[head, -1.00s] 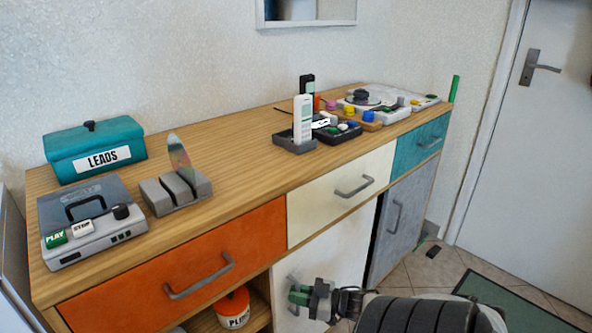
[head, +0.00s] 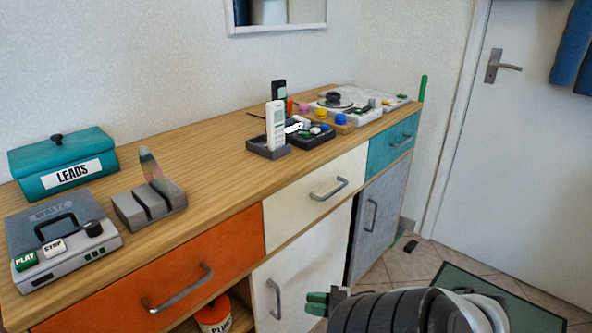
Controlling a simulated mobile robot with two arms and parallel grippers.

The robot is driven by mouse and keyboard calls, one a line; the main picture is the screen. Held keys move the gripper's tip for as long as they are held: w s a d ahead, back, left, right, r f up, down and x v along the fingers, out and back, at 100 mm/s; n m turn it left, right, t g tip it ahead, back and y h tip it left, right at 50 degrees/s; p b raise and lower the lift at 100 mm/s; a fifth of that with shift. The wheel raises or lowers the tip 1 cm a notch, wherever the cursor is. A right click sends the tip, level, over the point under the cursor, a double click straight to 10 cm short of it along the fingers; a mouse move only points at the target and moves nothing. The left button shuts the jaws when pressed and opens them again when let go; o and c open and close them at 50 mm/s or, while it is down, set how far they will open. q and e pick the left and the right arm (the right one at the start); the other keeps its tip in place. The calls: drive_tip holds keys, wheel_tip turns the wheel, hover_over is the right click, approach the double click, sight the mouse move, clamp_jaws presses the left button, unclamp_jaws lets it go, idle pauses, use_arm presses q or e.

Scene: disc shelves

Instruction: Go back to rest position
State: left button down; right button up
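My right gripper (head: 316,303) shows low in the view, in front of the sideboard's white door. Its green fingertips point left and lie close together. I see nothing between them, but the angle does not show if they are fully shut. Its arm comes in from the lower right. My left gripper is out of view.
The wooden sideboard (head: 215,152) runs along the wall. It carries a teal LEADS box (head: 64,163), a grey disc player (head: 62,238), a disc stand (head: 150,204), a phone (head: 275,125) and a turntable (head: 345,103). Tiled floor and a green mat (head: 490,290) lie at the right.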

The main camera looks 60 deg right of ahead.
drive_tip(key=shift+s+d, duration=0.2)
drive_tip(key=shift+s, duration=0.4)
